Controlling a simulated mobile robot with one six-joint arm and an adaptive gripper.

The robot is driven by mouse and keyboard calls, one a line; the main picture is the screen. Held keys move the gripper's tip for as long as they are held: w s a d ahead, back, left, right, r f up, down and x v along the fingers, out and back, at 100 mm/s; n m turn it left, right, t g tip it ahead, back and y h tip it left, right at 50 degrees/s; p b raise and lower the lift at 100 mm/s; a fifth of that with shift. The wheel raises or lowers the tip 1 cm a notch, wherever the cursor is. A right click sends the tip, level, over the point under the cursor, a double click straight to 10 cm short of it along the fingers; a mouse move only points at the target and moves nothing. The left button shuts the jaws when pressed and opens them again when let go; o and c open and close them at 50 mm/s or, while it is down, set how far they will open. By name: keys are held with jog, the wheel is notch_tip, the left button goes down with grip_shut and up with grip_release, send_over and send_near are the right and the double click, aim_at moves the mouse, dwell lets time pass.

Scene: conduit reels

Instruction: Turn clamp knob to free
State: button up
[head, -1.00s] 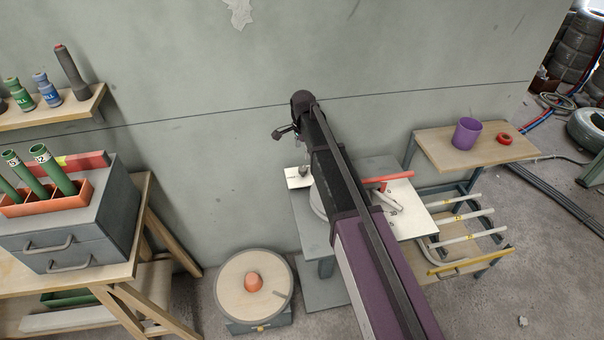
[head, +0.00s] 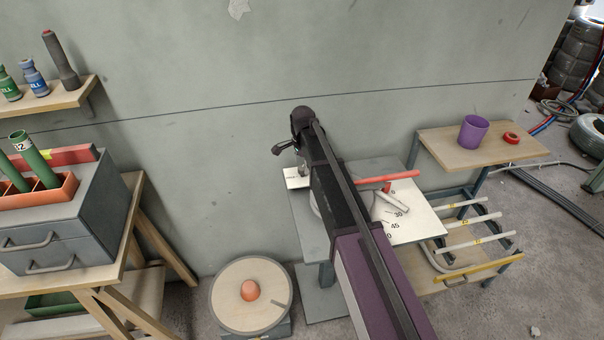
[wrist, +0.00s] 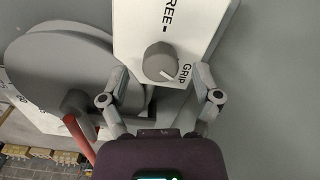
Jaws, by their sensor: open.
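The clamp knob (wrist: 160,63) is a round grey knob on a white panel (wrist: 205,22) printed FREE and GRIP, seen in the wrist view. Its pale pointer mark faces down-right, towards the GRIP word. My gripper (wrist: 160,78) is open, with one finger on each side of the knob and clear gaps between fingers and knob. I cannot tell how far the fingertips are from the panel. In the head view the knob is hidden; part of a white panel (head: 293,180) shows beside my arm's end.
A grey reel (wrist: 55,75) and a red handle (wrist: 78,138) lie left of the panel. In the head view, a bench with a white angle-marked plate (head: 425,222) stands below my arm. A side table (head: 440,145) holds a purple cup (head: 473,131). A drum (head: 230,300) sits on the floor.

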jog(key=shift+f+b, duration=0.65)
jog(key=shift+f, duration=0.25)
grip_shut()
jog(key=shift+a, duration=0.15)
